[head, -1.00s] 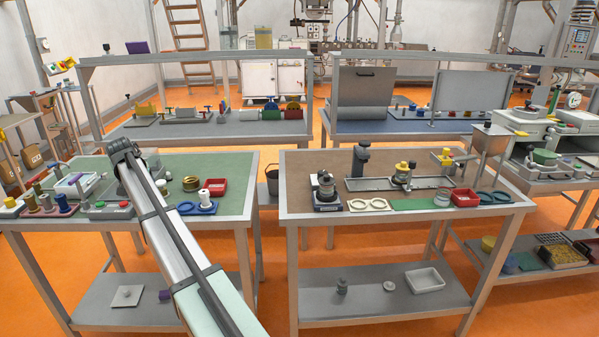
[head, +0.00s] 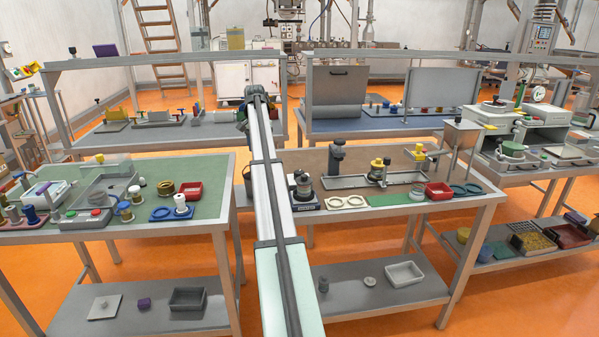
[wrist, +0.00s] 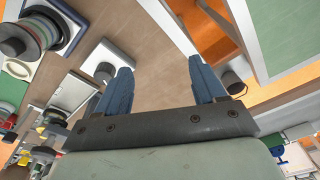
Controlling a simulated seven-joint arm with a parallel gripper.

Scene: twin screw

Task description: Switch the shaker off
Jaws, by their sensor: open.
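No label names the shaker for certain. A stacked round unit on a blue base (head: 303,192) stands at the left of the right-hand bench and looks like a sieve shaker. What looks like the same unit shows at the upper left of the wrist view (wrist: 22,38). A grey machine with a green and a red button (head: 88,217) stands on the left bench.
A dark post (head: 337,160), a long grey tray (head: 345,182) and a red bin (head: 438,190) stand on the right-hand bench. The left bench has a clear green surface (head: 190,165) at its back.

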